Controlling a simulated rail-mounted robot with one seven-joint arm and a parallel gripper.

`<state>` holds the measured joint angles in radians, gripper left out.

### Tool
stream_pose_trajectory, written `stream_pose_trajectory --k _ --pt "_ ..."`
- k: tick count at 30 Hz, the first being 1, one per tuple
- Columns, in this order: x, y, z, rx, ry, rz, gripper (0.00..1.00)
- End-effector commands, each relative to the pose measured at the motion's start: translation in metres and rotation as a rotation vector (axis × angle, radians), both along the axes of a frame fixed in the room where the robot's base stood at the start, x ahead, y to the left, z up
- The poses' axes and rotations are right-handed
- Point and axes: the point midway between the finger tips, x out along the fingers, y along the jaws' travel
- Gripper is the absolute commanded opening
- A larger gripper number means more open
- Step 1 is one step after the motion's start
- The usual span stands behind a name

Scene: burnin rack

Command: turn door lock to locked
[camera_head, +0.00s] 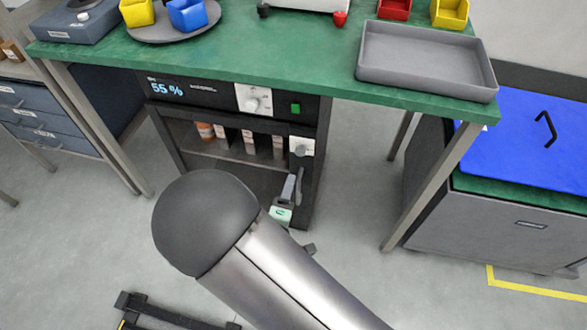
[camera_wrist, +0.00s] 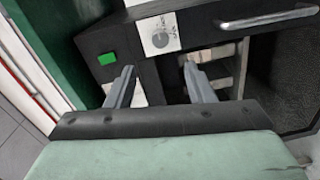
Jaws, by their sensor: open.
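The likely door lock is a small dial on a white plate (camera_head: 301,146), on the black cabinet's right post below a green button (camera_head: 295,108). In the wrist view, which is turned sideways, the plate and round dial (camera_wrist: 160,39) lie just beyond my fingertips, beside the green button (camera_wrist: 107,58). My gripper (camera_wrist: 158,66) is open and empty, its two grey fingers apart and pointing toward the dial without visibly gripping it. In the head view my gripper (camera_head: 296,180) is just below the lock plate, partly hidden behind my arm. The dial's setting is too small to read.
The cabinet (camera_head: 220,94) stands under a green bench (camera_head: 290,55) and shows "55 %". A second white-plated knob (camera_head: 254,100) is left of the green button. A metal bar handle (camera_wrist: 265,18) is near the dial. Bottles and boxes (camera_head: 225,138) stand inside. Bench legs flank the cabinet.

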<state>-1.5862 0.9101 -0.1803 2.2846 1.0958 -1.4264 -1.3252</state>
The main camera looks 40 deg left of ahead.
Motion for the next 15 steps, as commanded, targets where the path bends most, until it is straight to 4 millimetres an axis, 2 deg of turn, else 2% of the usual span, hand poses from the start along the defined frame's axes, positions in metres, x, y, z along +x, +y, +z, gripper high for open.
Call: stream_pose_trajectory --k 3,6,15 --pt "-0.024 -0.009 0.002 0.0 0.002 0.003 0.48" --pt "-0.038 -0.014 0.002 -0.001 0.002 0.001 0.48" --pt "-0.053 -0.021 0.002 0.0 0.001 -0.001 0.48"
